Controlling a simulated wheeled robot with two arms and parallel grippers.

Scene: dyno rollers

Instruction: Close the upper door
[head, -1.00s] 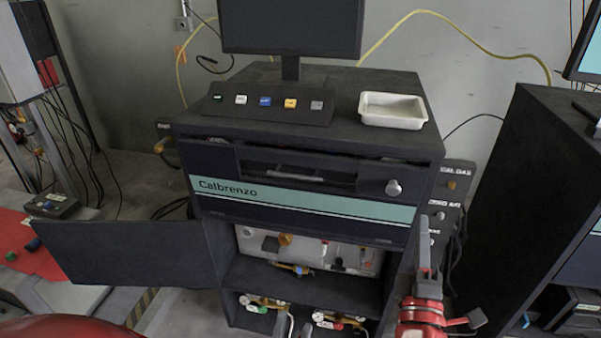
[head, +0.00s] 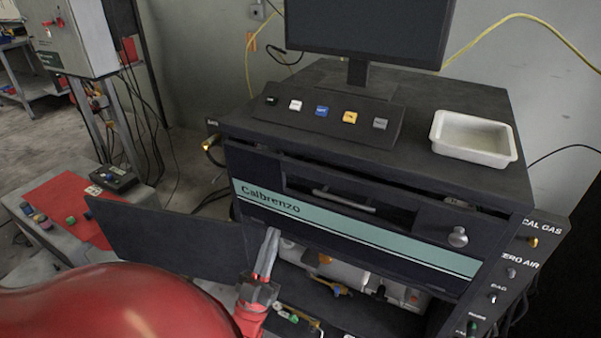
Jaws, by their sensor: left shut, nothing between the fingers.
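The dark cabinet's upper front panel, with a teal Calbrenzo stripe (head: 350,230), a window slot and a round knob (head: 457,237), spans the front below the top. A dark gap shows along its upper edge; I cannot tell if it is fully shut. My left gripper (head: 271,238) is shut and empty, its grey fingers pointing up in front of the panel's lower left edge. I cannot tell if they touch it. A dark door (head: 165,243) stands swung out at the left, below the panel; my red arm hides part of it. My right gripper is not in view.
A monitor (head: 365,30), a button console (head: 327,117) and a white tray (head: 474,138) stand on top. The open lower bay holds brass fittings. A bench with a red mat (head: 75,213) is at the left, and a labelled valve panel (head: 515,262) at the right.

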